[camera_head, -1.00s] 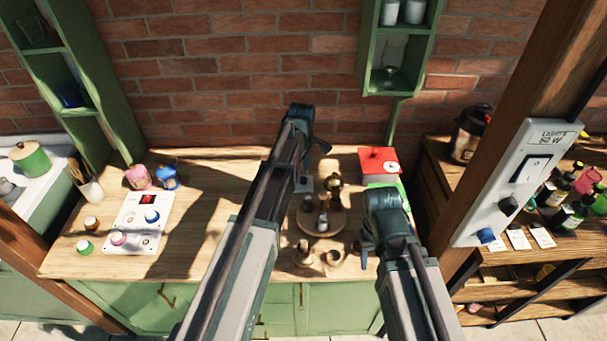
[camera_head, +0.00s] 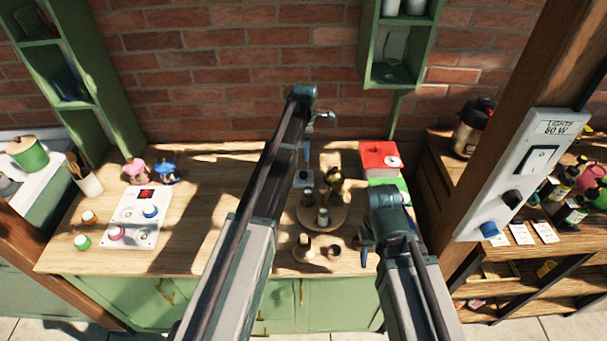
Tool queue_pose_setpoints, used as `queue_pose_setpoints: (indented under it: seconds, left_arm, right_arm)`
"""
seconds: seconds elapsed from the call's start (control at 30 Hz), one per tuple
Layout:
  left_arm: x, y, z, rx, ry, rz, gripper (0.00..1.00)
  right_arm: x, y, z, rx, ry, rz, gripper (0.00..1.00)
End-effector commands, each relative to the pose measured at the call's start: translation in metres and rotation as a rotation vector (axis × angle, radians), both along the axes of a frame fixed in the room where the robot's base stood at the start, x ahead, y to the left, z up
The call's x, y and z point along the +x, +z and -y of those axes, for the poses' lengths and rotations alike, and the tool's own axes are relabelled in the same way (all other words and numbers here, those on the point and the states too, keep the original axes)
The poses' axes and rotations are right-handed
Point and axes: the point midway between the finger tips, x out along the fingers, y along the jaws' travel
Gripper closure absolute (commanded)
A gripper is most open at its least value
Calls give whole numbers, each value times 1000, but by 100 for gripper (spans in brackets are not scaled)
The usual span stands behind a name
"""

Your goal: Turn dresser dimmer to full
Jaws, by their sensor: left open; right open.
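A white wall panel (camera_head: 516,183) on the wooden post at right is labelled "LIGHTS 60 W". My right gripper (camera_head: 365,246) is open near the counter's right front. Both are apart from both panels.
A round wooden tray (camera_head: 337,222) with small items stands between my arms. A red box (camera_head: 379,156) is at the back right. Pink (camera_head: 135,171) and blue (camera_head: 165,171) items stand behind the counter panel. The wooden post (camera_head: 470,195) stands right of my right arm.

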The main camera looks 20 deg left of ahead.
Motion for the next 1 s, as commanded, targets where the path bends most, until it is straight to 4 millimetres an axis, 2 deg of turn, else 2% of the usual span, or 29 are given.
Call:
queue_pose_setpoints:
  seconds: [0.03,0.7,0.83,1.0]
  left_arm:
    - [0,-12,0,0,0,0,31]
    - [5,-107,-3,0,-1,0,31]
    - [6,-117,-3,0,-1,0,31]
    - [6,-119,-3,0,-1,0,31]
  right_arm:
    - [0,-12,0,0,0,0,50]
    - [0,-107,0,0,-2,0,50]
    - [0,-117,0,0,-2,0,50]
    - [0,-119,0,0,-2,0,50]
